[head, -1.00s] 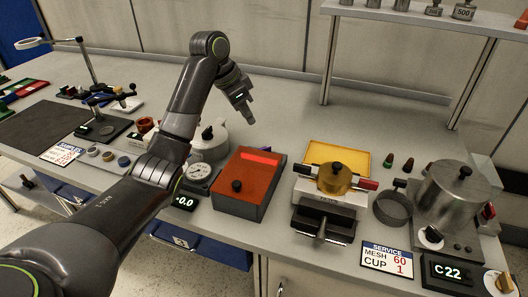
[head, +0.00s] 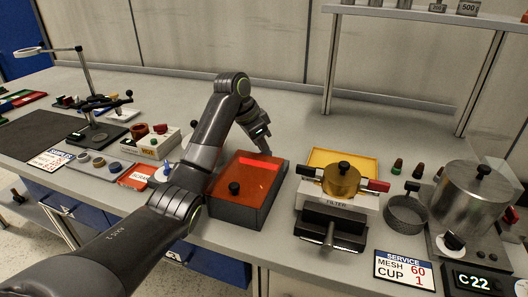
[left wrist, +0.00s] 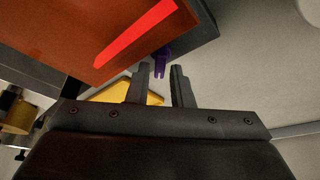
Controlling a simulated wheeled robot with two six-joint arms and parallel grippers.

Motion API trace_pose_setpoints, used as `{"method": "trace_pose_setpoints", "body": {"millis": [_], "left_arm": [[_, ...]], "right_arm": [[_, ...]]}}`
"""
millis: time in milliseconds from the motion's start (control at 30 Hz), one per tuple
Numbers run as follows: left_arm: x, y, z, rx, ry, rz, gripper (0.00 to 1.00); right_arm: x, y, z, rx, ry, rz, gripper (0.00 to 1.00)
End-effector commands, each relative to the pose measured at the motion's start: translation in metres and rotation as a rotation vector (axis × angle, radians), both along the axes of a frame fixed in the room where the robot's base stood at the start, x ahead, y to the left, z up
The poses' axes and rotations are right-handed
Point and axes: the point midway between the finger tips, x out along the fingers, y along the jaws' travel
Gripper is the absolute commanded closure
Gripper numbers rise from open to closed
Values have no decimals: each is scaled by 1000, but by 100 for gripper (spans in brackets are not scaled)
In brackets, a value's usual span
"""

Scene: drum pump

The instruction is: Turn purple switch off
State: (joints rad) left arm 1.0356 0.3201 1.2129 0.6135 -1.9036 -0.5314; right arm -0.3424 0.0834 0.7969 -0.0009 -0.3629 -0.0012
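The purple switch (left wrist: 162,58) shows in the left wrist view, sticking out from the rear side of a dark box with an orange-red top (head: 240,192). In the head view the switch is hidden. My left gripper (head: 266,149) is behind the box's far edge, pointing down. In the left wrist view my left gripper (left wrist: 160,68) is open and empty, with the switch just ahead of the gap between its two fingers. Contact with the switch cannot be made out. My right gripper is not in view.
A filter unit with a brass lid (head: 341,180) and a yellow tray (head: 335,158) stand right of the box. A steel pot (head: 472,205) stands farther right. A magnifier stand (head: 94,128) is at the left. The bench behind the box is clear.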

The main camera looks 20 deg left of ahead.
Motion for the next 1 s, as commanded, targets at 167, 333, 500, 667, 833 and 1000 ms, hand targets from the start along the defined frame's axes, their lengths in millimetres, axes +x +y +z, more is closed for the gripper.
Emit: {"method": "trace_pose_setpoints", "body": {"millis": [167, 333, 500, 667, 833, 1000], "left_arm": [[3, -3, -12, 1, 1, 0, 80], [3, -4, -13, 2, 0, -1, 80], [3, -4, -13, 1, 1, 0, 87], [3, -3, -13, 1, 1, 0, 100], [3, -4, -12, 1, 1, 3, 100], [3, -4, -9, 0, 1, 36, 100]], "right_arm": [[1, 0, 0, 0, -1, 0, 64], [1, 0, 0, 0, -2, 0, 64], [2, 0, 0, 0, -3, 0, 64], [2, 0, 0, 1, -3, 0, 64], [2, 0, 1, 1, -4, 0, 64], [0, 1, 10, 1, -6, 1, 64]]}}
